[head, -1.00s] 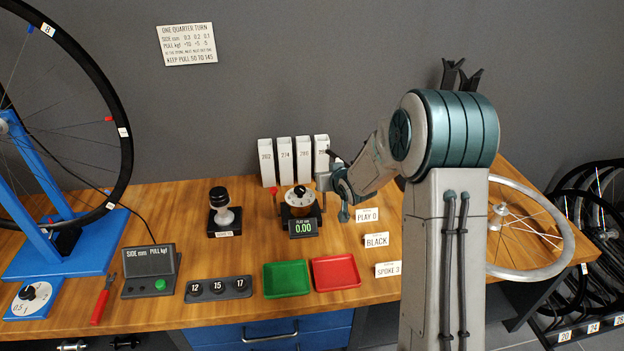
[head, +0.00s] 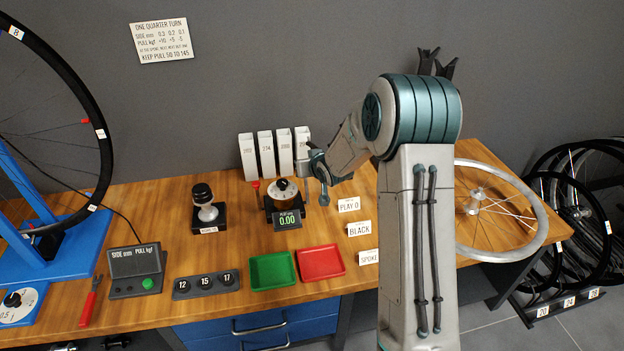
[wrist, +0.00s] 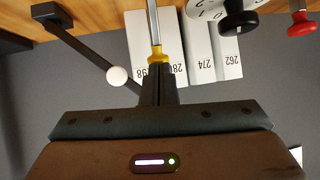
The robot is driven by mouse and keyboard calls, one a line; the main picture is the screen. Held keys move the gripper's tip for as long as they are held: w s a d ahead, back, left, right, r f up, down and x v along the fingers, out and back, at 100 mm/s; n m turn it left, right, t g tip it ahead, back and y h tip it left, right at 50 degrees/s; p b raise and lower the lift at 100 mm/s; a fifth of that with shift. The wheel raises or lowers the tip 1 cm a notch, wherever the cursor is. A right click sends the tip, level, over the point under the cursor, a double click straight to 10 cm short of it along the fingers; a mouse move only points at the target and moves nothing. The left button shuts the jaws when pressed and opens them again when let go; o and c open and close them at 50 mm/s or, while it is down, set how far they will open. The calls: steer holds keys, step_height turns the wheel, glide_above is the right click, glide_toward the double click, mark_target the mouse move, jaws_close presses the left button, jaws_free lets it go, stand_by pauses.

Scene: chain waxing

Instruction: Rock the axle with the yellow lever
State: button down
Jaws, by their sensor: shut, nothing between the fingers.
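The yellow lever (wrist: 155,53) shows in the wrist view as a metal rod with a yellow end. My gripper (wrist: 158,78) is shut, with its fingertips right at the yellow end; I cannot tell whether they touch it. Nothing shows held between the fingers. In the head view my gripper (head: 321,192) is just right of the gauge stand (head: 284,196), whose round white dial is above a display (head: 288,220) reading 0.00. The axle itself and the yellow end cannot be made out in the head view.
Numbered white boxes (head: 266,152) stand close behind the gauge stand. A black arm with a white ball (wrist: 117,76) is left of my fingers in the wrist view. Green (head: 272,270) and red (head: 321,262) trays lie in front. A bare-spoked wheel (head: 541,228) lies at the right.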

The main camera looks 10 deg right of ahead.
steer(key=shift+d+r, duration=0.15)
steer(key=p+v, duration=0.3)
steer(key=v, duration=1)
steer(key=shift+r+p, duration=0.4)
steer(key=shift+r, duration=0.1)
steer(key=shift+s+r, duration=0.1)
steer(key=s+r+g+h+p, duration=0.1)
steer(key=s+r+g+p, duration=0.3)
steer(key=s+r+p, duration=0.3)
steer(key=s+r+m+g+h+p, duration=0.1)
steer(key=s+r+g+p, duration=0.3)
steer(key=s+r+p, duration=0.4)
steer(key=s+r, duration=0.3)
steer(key=s, duration=0.5)
steer(key=s+r, duration=0.3)
steer(key=s, duration=0.5)
steer(key=shift+r+m+h, duration=0.3)
steer(key=shift+r, duration=0.05)
